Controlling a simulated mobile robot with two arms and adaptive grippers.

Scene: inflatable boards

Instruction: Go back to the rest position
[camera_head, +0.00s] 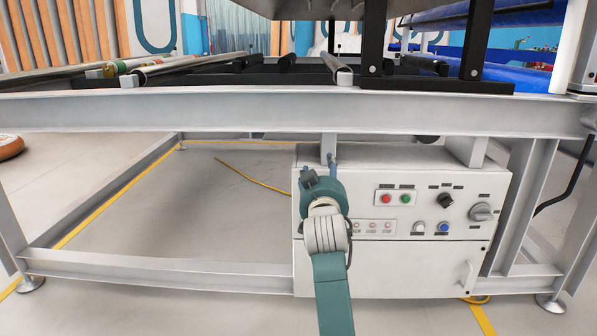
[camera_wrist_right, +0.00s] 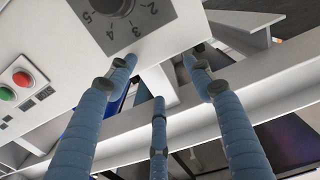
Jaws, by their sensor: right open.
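My right gripper (camera_head: 321,170) is in front of the left part of a white control box (camera_head: 420,262) under the frame, and its arm comes up from the bottom of the head view. In the right wrist view its blue fingers (camera_wrist_right: 158,78) are spread apart with nothing between them. The box face (camera_wrist_right: 45,50) shows close by, with a numbered dial (camera_wrist_right: 118,8) near one fingertip. I cannot tell whether that fingertip touches the box. The left gripper is not in view.
The box carries a red button (camera_head: 386,198), a green button (camera_head: 405,198), a blue button (camera_head: 444,228) and knobs. A grey metal beam (camera_head: 200,108) runs above it, with rollers on top. Open floor (camera_head: 215,215) lies left of the box inside the frame.

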